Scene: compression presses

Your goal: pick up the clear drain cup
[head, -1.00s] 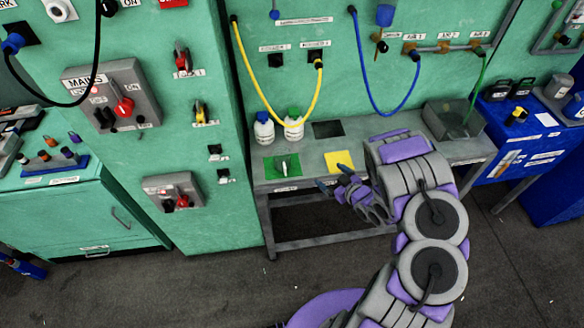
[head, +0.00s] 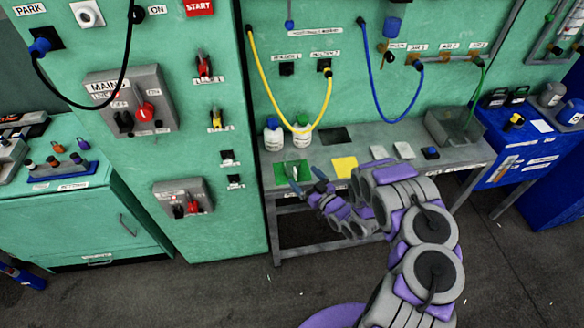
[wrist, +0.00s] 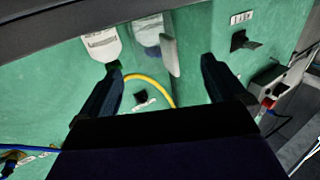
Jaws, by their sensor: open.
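My gripper (head: 307,181) is open in the head view, at the bench's front edge beside the green pad. Its two dark fingers also stand apart in the wrist view (wrist: 159,66), with nothing seen held between them. A small pale shape (head: 296,170) on the green pad (head: 282,178) may be the clear drain cup; it is too small to be sure.
Two white bottles (head: 273,138) stand behind the pad, below a hanging yellow hose (head: 330,105). The green cabinet (head: 215,160) rises close on the left.

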